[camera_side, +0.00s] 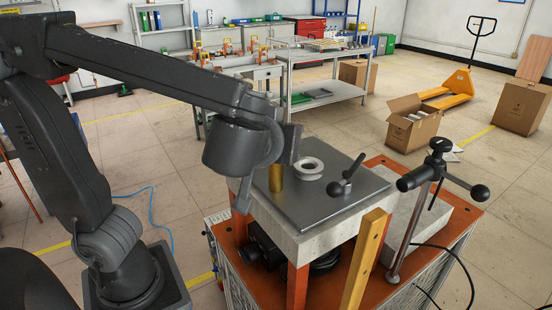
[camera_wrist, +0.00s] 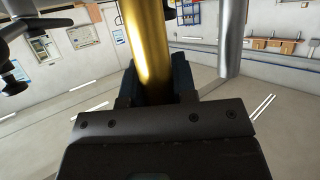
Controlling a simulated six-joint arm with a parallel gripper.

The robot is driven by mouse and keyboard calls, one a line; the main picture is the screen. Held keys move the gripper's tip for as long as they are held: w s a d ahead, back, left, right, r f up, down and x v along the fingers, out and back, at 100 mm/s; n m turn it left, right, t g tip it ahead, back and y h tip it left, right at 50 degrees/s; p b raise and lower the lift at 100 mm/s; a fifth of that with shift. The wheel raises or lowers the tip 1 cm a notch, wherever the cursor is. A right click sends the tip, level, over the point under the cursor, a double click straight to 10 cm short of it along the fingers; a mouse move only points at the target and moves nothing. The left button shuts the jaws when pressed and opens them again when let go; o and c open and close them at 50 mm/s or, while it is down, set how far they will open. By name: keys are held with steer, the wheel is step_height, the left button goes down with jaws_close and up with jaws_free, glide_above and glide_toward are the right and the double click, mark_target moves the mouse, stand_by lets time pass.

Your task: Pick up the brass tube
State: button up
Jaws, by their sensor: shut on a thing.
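The brass tube (camera_side: 275,179) is a short upright gold cylinder at the left part of the dark metal plate (camera_side: 320,213) in the side view. I cannot tell whether its lower end touches the plate. In the wrist view the brass tube (camera_wrist: 147,38) runs from the top edge down between the dark fingers of my gripper (camera_wrist: 157,82), which is shut on it. In the side view my wrist hides most of the gripper and the tube's upper part.
A pale ring (camera_side: 310,168) lies on the plate just right of the tube. A black lever handle (camera_side: 346,177) stands on the plate. A metal post (camera_side: 411,225) with a black ball-ended clamp rises at the right. A yellow bar (camera_side: 364,260) stands at the front.

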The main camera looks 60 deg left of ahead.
jaws_close()
steer(key=shift+r, duration=0.15)
